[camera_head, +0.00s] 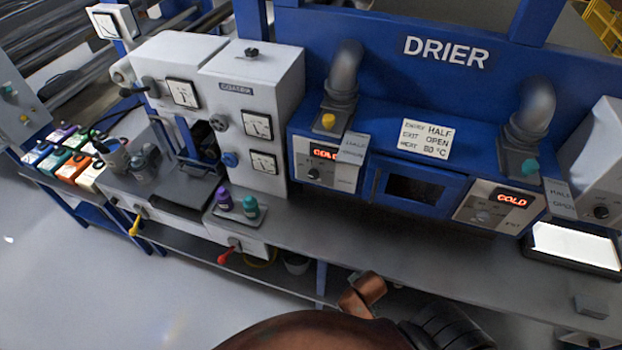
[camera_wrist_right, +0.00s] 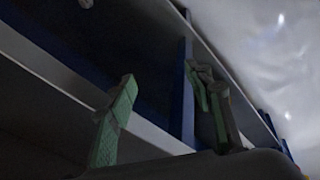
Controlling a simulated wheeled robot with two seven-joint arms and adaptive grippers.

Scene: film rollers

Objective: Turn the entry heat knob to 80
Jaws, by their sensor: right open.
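The blue drier (camera_head: 465,140) stands at the back right. Its left control panel (camera_head: 325,164) has a lit red COLD display, partly covered by a tag, and a small dark knob (camera_head: 313,173). Its right panel (camera_head: 497,205) also shows COLD, with a small grey knob (camera_head: 482,216). The knob settings are too small to read. A white card (camera_head: 425,138) reads entry HALF, exit OPEN, heat 80 °C. My right gripper (camera_wrist_right: 162,80) shows in the right wrist view with its green-padded fingers apart and empty, under a shelf edge. My left gripper is not in view.
A grey bench (camera_head: 400,255) runs along the front of the drier. The white coating machine (camera_head: 252,90) stands to the left, with purple and teal bottles (camera_head: 250,206) before it. A white pad (camera_head: 575,247) lies at right. Copper-coloured parts of mine are low in front.

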